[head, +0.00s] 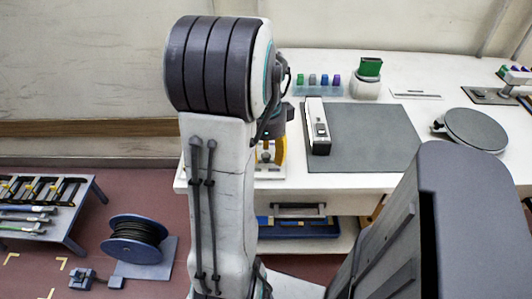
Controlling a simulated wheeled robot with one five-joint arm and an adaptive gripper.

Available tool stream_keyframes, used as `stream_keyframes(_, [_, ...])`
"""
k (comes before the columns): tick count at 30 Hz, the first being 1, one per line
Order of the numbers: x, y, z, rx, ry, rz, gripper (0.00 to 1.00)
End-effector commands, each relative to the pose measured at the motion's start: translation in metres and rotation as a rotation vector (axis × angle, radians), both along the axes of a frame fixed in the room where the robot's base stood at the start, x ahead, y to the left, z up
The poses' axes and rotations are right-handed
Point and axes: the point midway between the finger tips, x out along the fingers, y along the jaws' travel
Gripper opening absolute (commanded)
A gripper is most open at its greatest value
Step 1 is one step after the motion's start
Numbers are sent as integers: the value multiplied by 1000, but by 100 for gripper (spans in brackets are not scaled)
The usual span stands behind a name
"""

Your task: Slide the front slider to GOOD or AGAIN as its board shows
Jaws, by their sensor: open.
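My arm stands upright in the head view and folds over at the top. Its wrist end, with part of my gripper (283,118), shows past the right side of the arm, over the bench's near left edge. The rest of it is hidden behind the arm, and I see nothing held. A yellow curved piece (282,152) stands below it on a small white base (270,173), partly covered by my arm. I cannot tell whether this is the front slider. No board reading GOOD or AGAIN can be made out.
The white bench (345,182) carries a grey mat (370,140), a long white device (318,128), a tray of coloured pieces (318,87), a green-topped cup (368,80) and a round grey plate (475,130). A cable reel (137,240) and low rack (45,215) stand left on the floor.

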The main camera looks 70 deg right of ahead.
Motion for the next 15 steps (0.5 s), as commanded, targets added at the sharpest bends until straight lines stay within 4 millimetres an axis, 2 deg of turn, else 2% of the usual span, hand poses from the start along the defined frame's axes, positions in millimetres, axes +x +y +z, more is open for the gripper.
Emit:
stream_keyframes(3, [0, 0, 0, 0, 0, 0, 47])
stream_keyframes(4, [0, 0, 0, 0, 0, 0, 50])
stream_keyframes(15, [0, 0, 0, 0, 0, 0, 17])
